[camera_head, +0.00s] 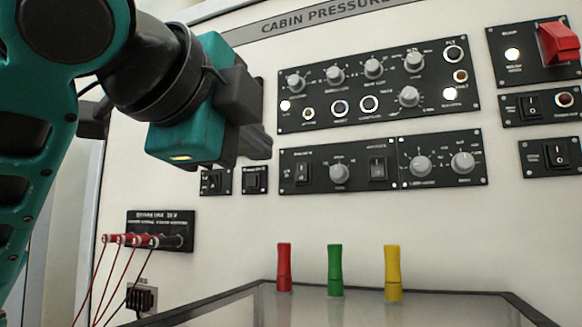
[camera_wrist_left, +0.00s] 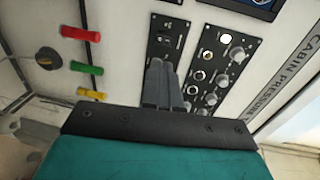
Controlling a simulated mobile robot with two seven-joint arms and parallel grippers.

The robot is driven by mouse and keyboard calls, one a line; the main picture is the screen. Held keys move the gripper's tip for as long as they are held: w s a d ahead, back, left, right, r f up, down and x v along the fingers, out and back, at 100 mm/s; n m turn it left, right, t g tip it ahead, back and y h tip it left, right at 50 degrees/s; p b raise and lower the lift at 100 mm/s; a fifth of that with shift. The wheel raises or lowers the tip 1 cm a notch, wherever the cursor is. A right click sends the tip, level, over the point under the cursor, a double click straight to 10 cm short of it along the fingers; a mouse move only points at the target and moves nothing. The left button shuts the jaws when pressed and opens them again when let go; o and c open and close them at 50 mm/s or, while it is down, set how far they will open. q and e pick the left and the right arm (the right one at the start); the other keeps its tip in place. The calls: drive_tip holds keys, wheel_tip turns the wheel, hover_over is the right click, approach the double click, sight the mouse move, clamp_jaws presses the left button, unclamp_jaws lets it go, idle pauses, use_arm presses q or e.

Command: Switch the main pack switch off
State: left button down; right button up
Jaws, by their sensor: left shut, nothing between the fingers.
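My left gripper (camera_head: 262,148) is shut and empty, held in front of the panel wall just above two small black switch plates (camera_head: 215,181) (camera_head: 254,180). In the left wrist view its closed fingertips (camera_wrist_left: 163,66) overlap the lower part of a black switch panel (camera_wrist_left: 168,25). I cannot tell whether they touch it. A panel with a left rocker switch (camera_head: 302,172), a knob (camera_head: 339,172) and a right rocker switch (camera_head: 378,168) lies to the right of the gripper. The labels are too small to read, so I cannot tell which switch is the main pack switch. My right gripper is not in view.
A knob panel (camera_head: 378,88) is above, with a red guarded switch (camera_head: 558,42) at far right. Cables hang from a socket plate (camera_head: 175,222) at lower left.

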sight(299, 175)
use_arm(q)
drive_tip(key=p+x, duration=0.1)
drive_tip(key=x, duration=0.9)
drive_tip(key=shift+w+d+p, duration=0.2)
drive_tip(key=shift+w+p, duration=0.05)
drive_tip(key=shift+p, duration=0.1)
drive_tip(key=f+t+b, duration=0.1)
drive_tip(key=b, duration=0.1)
drive_tip(key=shift+w+h+b, duration=0.2)
drive_tip(key=shift+h+b, duration=0.1)
drive_tip(key=shift+b, duration=0.1)
drive_tip(key=shift+t+b, duration=0.3)
drive_tip(key=shift+t, duration=0.3)
drive_tip(key=shift+r+p, duration=0.3)
drive_tip(key=shift+p, duration=0.05)
drive_tip(key=shift+s, duration=0.15)
drive_tip(key=b+v, duration=0.2)
drive_tip(key=v, duration=1)
drive_tip(key=shift+s+a+h, duration=0.3)
